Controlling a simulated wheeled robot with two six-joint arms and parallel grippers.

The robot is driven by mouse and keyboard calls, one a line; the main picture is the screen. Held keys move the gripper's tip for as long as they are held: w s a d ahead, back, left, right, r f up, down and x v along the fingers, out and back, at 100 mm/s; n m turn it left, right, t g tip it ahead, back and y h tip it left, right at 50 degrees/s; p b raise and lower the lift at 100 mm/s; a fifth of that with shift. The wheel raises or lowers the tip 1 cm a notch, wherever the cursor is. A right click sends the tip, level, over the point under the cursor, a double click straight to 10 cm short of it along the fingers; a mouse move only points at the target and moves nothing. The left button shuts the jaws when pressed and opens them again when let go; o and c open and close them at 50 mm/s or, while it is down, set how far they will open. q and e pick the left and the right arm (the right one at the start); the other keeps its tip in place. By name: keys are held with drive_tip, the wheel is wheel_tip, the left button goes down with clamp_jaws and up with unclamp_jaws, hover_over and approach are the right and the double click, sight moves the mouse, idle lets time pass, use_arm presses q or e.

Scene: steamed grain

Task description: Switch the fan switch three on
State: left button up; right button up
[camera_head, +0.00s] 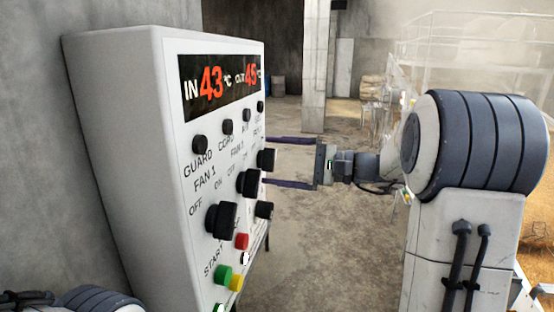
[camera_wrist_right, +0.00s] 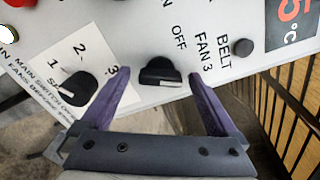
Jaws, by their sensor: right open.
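The fan three switch is a black rotary knob (camera_wrist_right: 160,72) beside the printed words FAN 3 and OFF in the right wrist view. A white mark shows on its lower right side. In the head view this knob (camera_head: 266,160) is the farthest of the three large knobs on the panel. My right gripper (camera_wrist_right: 154,80) is open, with one purple finger on each side of the knob and gaps between. In the head view the right gripper (camera_head: 268,161) reaches the panel from the right. I cannot tell whether its fingertips touch the panel. My left gripper is not in view.
The white control box (camera_head: 105,130) bears a red display (camera_head: 220,83) reading IN 43. Fan 1 knob (camera_head: 220,219) and fan 2 knob (camera_head: 249,183) sit nearer. A selector knob (camera_wrist_right: 75,88) lies left of my fingers. Red, green and yellow buttons (camera_head: 236,282) are low on the panel.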

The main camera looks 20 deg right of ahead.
drive_tip(key=c, duration=1.4)
drive_tip(key=m+p, duration=0.1)
drive_tip(key=m, duration=0.1)
drive_tip(key=shift+m, duration=0.3)
drive_tip(key=o, duration=1.4)
drive_tip(key=shift+d, duration=0.1)
